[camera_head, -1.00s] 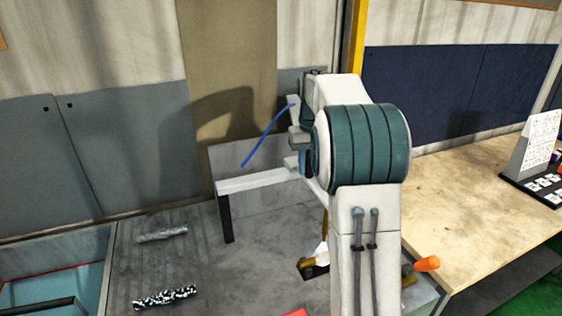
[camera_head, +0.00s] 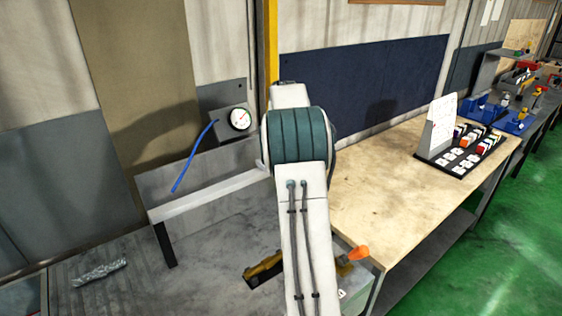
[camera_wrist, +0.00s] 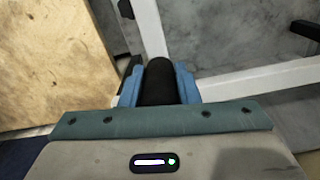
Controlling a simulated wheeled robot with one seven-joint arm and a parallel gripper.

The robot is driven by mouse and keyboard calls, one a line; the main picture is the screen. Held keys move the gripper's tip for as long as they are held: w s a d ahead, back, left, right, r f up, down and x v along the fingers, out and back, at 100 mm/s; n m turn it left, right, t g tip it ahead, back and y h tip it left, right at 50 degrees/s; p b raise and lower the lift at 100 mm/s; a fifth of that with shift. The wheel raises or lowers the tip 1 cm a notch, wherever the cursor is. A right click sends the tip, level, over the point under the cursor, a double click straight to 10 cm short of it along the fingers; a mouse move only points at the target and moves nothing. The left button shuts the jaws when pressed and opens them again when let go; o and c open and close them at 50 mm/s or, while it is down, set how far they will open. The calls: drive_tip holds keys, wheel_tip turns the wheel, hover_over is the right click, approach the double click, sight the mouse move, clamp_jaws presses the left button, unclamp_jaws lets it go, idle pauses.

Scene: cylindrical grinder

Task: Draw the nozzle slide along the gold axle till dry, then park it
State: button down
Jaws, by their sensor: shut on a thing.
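In the wrist view, my gripper (camera_wrist: 159,72) has its blue fingers closed on the sides of a black cylindrical grip (camera_wrist: 159,88). I cannot tell for certain whether this grip belongs to the nozzle slide. In the head view my arm hides the gripper and what it holds. A gold part (camera_head: 264,268), perhaps the gold axle, shows low beside my arm, partly covered by it. A blue hose (camera_head: 195,155) slants in front of the back plate, left of a round white gauge (camera_head: 239,118) with a red needle.
A pale rail (camera_head: 208,198) on a dark leg crosses the grey machine bed. An orange knob (camera_head: 358,253) stands right of my arm. A wooden bench (camera_head: 385,165) on the right holds a card stand (camera_head: 438,125). A silvery rolled piece (camera_head: 100,272) lies at left.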

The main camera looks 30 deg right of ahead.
drive_tip(key=c, duration=1.1)
unclamp_jaws()
drive_tip(key=shift+r, duration=0.1)
wheel_tip(320, 180, up, 14)
drive_tip(key=shift+f, duration=0.15)
